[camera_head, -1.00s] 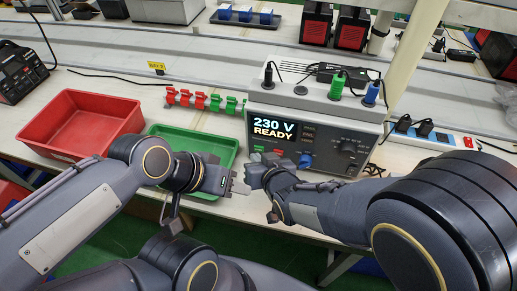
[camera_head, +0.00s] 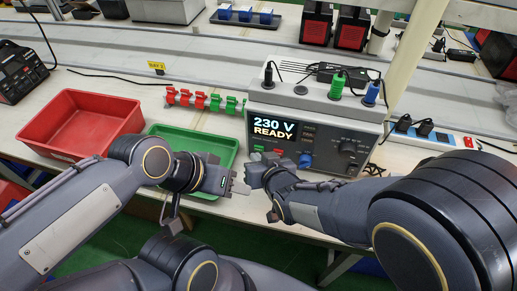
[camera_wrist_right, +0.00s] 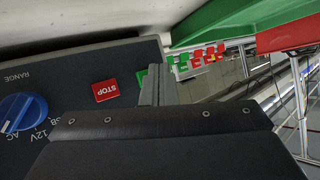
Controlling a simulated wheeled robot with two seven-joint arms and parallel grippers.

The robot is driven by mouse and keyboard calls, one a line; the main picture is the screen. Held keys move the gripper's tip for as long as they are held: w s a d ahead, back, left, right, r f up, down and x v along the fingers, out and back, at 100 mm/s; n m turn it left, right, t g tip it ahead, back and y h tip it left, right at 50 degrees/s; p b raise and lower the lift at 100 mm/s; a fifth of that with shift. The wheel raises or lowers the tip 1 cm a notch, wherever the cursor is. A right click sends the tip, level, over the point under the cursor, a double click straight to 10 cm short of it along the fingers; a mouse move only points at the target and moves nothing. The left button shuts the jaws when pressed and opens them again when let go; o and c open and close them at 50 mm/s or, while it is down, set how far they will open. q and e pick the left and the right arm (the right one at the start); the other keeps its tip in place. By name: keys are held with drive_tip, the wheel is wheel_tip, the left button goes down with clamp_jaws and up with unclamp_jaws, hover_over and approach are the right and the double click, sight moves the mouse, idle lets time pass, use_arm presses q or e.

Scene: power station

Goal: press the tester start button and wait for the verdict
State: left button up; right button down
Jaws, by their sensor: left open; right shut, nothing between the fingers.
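The tester (camera_head: 345,125) is a grey box on the bench, and its display (camera_head: 272,129) reads "230 V READY". The green start button (camera_head: 259,149) sits below the display. In the right wrist view the green button (camera_wrist_right: 141,77) is partly hidden behind my shut right fingers (camera_wrist_right: 150,84); I cannot tell whether they touch it. The red STOP button (camera_wrist_right: 105,90) is beside it. My right gripper (camera_head: 254,172) is shut and empty, just in front of the tester's lower left front. My left gripper (camera_head: 240,187) is open and empty, below and left of it.
A green tray (camera_head: 222,148) lies left of the tester, with a red bin (camera_head: 75,120) further left. Red and green clips (camera_head: 205,101) stand in a row behind the tray. Cables and plugs sit on top of the tester. A power strip (camera_head: 435,138) is at right.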

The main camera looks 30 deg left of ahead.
drive_tip(key=shift+w+a, duration=0.1)
drive_tip(key=shift+w, duration=0.3)
idle(0.3)
drive_tip(key=shift+b, duration=0.35)
drive_tip(key=shift+s, duration=0.5)
